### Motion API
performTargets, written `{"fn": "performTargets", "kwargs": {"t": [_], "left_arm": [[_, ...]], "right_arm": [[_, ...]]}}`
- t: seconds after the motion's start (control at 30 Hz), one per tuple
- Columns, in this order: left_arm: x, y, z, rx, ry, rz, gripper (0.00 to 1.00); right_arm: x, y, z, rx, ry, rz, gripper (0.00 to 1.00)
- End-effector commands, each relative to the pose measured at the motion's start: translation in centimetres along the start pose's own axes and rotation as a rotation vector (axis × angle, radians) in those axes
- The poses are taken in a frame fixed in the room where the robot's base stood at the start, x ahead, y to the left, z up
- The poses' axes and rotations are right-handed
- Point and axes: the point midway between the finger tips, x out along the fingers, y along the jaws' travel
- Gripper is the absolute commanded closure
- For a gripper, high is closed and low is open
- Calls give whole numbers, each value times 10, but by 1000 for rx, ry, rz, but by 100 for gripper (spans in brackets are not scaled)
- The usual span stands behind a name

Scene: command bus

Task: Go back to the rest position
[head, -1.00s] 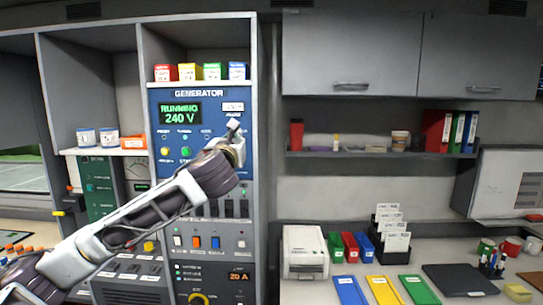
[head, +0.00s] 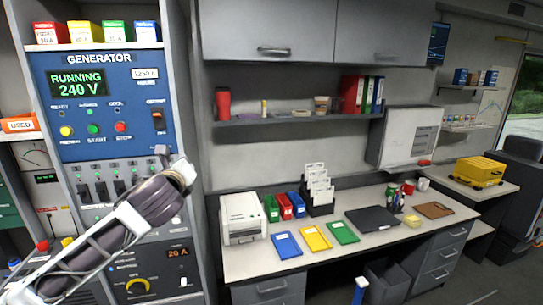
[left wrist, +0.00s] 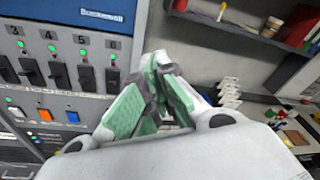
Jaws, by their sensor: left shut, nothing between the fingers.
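My left gripper (head: 163,155) is in front of the lower right part of the blue generator panel (head: 50,115), at the upper end of my arm. The left wrist view shows its pale green fingers (left wrist: 158,68) meeting at their tips, with nothing between them. Black numbered breaker switches (left wrist: 58,74) stand to the left of the fingers in that view. I cannot tell how far the gripper is from the panel. My right gripper is in neither view.
The generator display (head: 78,83) reads RUNNING 240 V. To the right, a desk (head: 270,262) holds a white printer (head: 240,215), coloured bins and clipboards. A shelf (head: 300,118) and wall cabinets (head: 300,35) are above it. Open air lies in front of the desk.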

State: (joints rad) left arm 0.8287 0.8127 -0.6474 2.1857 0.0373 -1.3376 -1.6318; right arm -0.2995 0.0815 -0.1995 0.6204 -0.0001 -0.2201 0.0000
Motion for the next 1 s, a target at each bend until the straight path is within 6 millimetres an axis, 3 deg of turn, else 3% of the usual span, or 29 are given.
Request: {"fn": "performTargets", "kwargs": {"t": [0.03, 0.4, 1.0], "left_arm": [[-1, 2, -14, -38, 25, 4, 100], [-15, 25, -93, -346, 167, 73, 100], [-56, 75, -203, -855, 332, 299, 100]], "right_arm": [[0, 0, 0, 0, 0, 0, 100], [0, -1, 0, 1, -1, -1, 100], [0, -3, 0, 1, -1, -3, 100]]}}
